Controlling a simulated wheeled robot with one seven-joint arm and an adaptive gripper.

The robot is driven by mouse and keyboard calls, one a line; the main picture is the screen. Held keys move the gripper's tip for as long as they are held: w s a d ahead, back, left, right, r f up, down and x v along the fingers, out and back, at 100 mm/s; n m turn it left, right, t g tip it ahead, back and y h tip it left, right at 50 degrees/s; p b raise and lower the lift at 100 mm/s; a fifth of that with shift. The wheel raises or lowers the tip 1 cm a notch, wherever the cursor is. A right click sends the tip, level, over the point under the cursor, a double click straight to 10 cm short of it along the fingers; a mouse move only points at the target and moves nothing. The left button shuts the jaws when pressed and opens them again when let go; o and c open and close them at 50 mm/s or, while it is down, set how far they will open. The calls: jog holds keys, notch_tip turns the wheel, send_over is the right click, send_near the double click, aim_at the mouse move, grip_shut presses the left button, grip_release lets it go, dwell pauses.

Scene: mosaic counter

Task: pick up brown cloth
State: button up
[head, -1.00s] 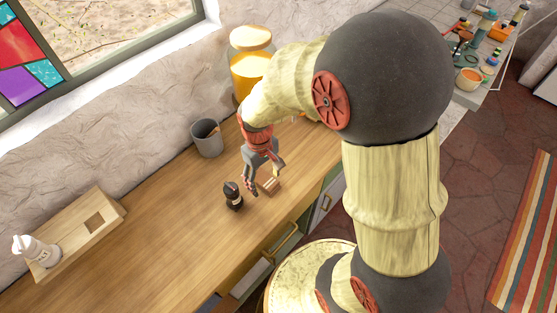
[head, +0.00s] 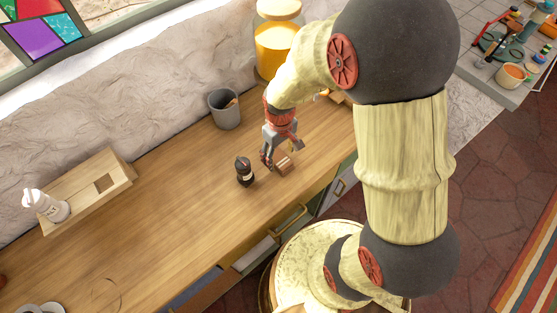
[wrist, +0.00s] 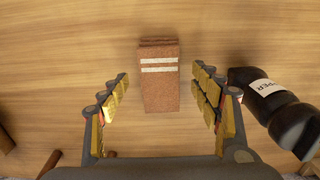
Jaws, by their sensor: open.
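The brown cloth (wrist: 160,88) is a folded, narrow block with two white stripes near its far end. It lies on the wooden counter and shows small in the head view (head: 284,165). My gripper (wrist: 162,90) is open above it, with one finger on each side of the cloth and visible gaps between fingers and cloth. In the head view my gripper (head: 279,162) hangs low over the counter at the cloth. The cloth's near end lies towards my palm.
A dark pepper bottle (wrist: 275,105) stands just right of my right finger; it also shows in the head view (head: 244,171). A grey cup (head: 225,110) and an orange-filled jar (head: 277,45) stand near the wall.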

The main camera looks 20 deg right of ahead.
jog(key=shift+f, duration=0.75)
jog(key=shift+c, duration=0.6)
jog(key=c, duration=1.1)
